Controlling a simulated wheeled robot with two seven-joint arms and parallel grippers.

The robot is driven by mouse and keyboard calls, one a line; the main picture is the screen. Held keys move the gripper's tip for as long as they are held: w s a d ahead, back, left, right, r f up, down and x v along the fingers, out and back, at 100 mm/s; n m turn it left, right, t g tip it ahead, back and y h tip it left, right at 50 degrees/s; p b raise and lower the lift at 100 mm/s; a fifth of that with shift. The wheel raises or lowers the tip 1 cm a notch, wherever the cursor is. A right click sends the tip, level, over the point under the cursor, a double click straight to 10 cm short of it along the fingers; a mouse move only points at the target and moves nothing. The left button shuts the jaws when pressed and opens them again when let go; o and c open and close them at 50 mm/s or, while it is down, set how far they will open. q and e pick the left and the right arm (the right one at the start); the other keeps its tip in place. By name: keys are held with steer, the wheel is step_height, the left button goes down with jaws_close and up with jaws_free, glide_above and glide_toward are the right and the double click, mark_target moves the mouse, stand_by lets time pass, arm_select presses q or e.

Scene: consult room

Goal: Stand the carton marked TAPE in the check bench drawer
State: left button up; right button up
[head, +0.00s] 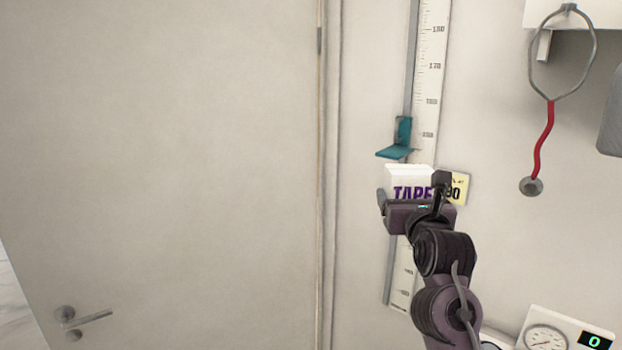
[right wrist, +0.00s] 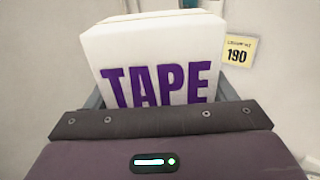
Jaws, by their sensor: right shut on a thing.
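The white carton marked TAPE (head: 408,177) in purple letters is held up in front of the wall in the head view. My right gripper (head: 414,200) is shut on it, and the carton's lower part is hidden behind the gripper. In the right wrist view the carton (right wrist: 155,55) stands above the gripper body with its lettering facing the camera and its top face showing. My left gripper is not in view. The check bench drawer is not seen in either view.
A closed door (head: 170,170) with a lever handle fills the left. A height scale (head: 430,80) with a teal slider (head: 398,145) is on the wall behind the carton, beside a yellow card (head: 457,188). A stethoscope (head: 545,140) hangs at right, and a gauge (head: 546,340) stands lower right.

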steer(key=s+f, duration=1.2)
steer(key=s, duration=0.3)
step_height(320, 180, down, 15)
steer(key=b, duration=1.5)
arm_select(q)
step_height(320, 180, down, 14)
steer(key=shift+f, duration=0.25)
arm_select(e)
steer(key=s+f, duration=0.9)
steer(key=shift+s+d, duration=0.3)
steer(key=shift+d, duration=0.05)
